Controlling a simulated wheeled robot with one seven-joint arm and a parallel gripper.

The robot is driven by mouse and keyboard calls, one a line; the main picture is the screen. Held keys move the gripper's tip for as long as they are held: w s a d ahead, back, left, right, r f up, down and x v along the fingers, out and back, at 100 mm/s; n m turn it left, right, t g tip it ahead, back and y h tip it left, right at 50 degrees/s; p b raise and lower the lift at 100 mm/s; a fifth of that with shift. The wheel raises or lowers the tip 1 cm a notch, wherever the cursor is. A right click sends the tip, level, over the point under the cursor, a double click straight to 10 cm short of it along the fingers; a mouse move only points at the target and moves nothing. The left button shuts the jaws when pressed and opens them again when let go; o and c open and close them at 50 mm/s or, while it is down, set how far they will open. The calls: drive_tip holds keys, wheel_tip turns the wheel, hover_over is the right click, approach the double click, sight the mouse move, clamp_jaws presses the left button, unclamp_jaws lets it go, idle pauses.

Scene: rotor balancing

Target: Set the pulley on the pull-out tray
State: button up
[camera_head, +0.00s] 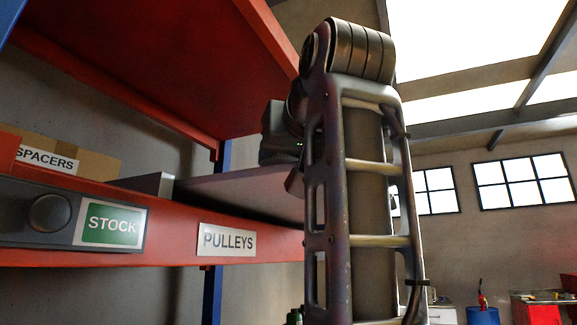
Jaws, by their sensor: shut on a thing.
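My arm stands upright across the middle of the view and covers much of the shelf's right side. The grey housing at the end of my arm, with a small green light, shows just left of the upper link, above the shelf; my gripper (295,182) shows only as a dark edge below it. Its fingertips and what they hold are hidden behind the arm. I cannot make out the pulley. A flat grey slab (240,192) lies on the shelf behind the PULLEYS label; it may be the pull-out tray, but I cannot tell.
The red shelf beam (275,245) carries a PULLEYS label (227,240) and a green STOCK sign (111,225) beside a dark knob. A SPACERS carton (95,163) stands at left. A red upper shelf (150,60) hangs overhead. A blue drum (482,315) is far right.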

drive_tip(key=shift+w+f, duration=0.25)
drive_tip(key=shift+w, duration=0.05)
drive_tip(key=shift+d+f, duration=0.1)
drive_tip(key=o, duration=1.3)
drive_tip(key=shift+f, duration=0.1)
drive_tip(key=shift+s, duration=0.1)
drive_tip(key=b+v, duration=0.4)
drive_tip(key=v, duration=0.8)
